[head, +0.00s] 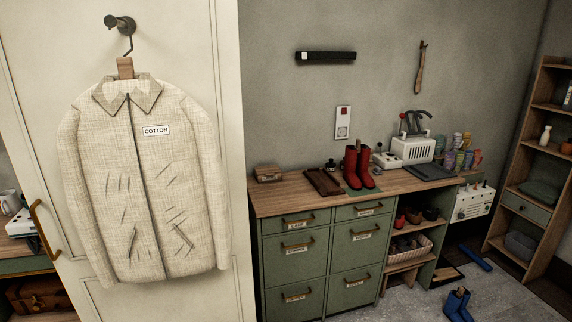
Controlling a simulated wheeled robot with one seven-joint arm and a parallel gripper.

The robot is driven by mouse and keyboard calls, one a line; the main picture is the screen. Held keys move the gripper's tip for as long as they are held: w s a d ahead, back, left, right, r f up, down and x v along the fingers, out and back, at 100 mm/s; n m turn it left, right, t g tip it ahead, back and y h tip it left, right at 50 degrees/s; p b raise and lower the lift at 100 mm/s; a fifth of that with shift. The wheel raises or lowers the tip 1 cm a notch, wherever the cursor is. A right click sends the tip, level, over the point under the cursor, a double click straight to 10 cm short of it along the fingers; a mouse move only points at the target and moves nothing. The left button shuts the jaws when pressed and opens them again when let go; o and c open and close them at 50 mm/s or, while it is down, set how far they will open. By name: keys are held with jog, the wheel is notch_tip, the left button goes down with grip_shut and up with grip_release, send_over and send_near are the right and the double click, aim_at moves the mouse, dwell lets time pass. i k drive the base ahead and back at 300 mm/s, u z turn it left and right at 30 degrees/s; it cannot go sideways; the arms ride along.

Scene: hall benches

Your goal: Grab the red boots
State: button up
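The red boots (359,168) stand upright as a pair on a small green mat (358,191) on the wooden top of a green cabinet. Something brown sticks up from the top of the boots. My gripper is not in this view, so its place relative to the boots does not show.
A pale door (234,60) with a cotton jacket (145,190) fills the left. On the countertop (285,200) are a brown rack (323,183), a white machine (412,149) and several coloured spools. Blue boots (457,305) stand on the open floor at lower right.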

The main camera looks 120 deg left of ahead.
aim_at(356, 175)
jog(key=u, duration=3.3)
jog(key=k, duration=0.35)
jog(key=z, duration=0.8)
jog(key=i, duration=0.4)
jog(key=z, duration=0.75)
jog(key=i, duration=3.2)
jog(key=u, duration=1.45)
jog(key=i, duration=1)
jog(key=u, duration=0.9)
